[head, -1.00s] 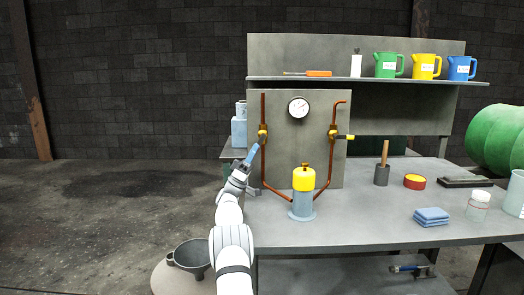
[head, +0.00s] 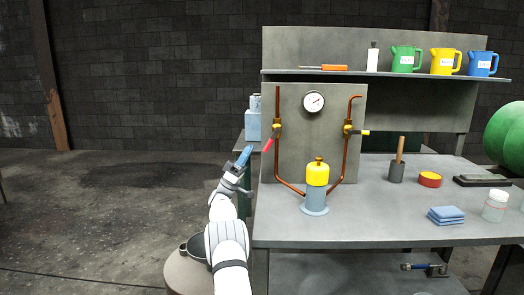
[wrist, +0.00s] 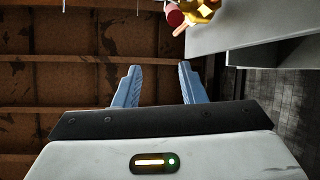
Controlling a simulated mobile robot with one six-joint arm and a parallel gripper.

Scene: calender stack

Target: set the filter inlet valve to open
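The filter (head: 315,200) has a yellow top and a grey-blue body and stands on the bench, with a copper pipe rising on each side. The left pipe's brass valve (head: 277,129) has a red handle (head: 267,143) slanting down and left. The right pipe's valve (head: 348,127) has a yellow handle (head: 362,132) pointing right, across its pipe. No readable label tells which is the inlet. My gripper (head: 244,156) is left of and below the red handle, apart from it. In the wrist view my gripper (wrist: 156,78) is open and empty; the red handle (wrist: 174,16) shows beyond its fingers.
A pressure gauge (head: 313,102) sits on the grey panel (head: 320,140) between the pipes. A blue container (head: 253,125) stands behind my gripper. Open floor lies left.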

